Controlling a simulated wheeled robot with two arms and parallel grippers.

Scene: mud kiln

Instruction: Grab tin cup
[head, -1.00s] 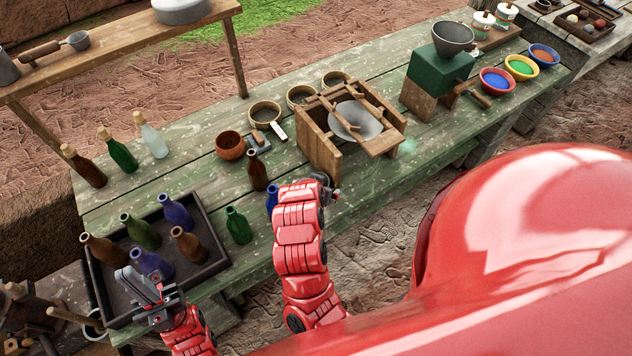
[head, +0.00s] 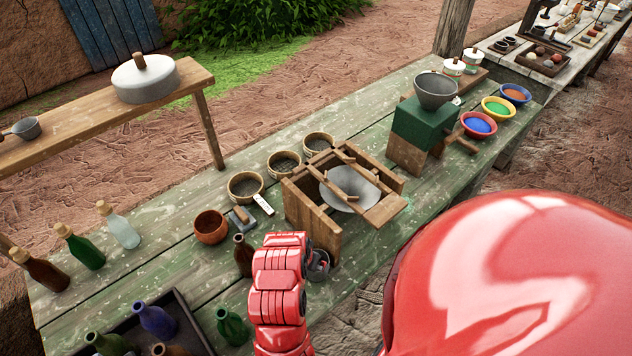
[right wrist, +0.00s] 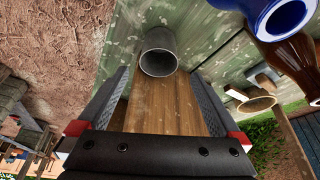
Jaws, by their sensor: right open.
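The tin cup, a grey metal cylinder (right wrist: 159,52), shows in the right wrist view with its open mouth toward the camera. It lies around the tips of my right gripper (right wrist: 160,80), whose fingers are apart with a gap on each side of the cup. A wooden board (right wrist: 165,108) fills the space behind the fingers. In the head view my right gripper (head: 318,265) is mostly hidden by my red arm, beside the wooden frame box (head: 315,235); the cup cannot be made out clearly there. My left gripper is out of view.
In the head view, a brown bottle (head: 243,256), a green bottle (head: 232,326) and a clay bowl (head: 210,227) are near my arm. A dark tray (head: 186,315) holds several bottles.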

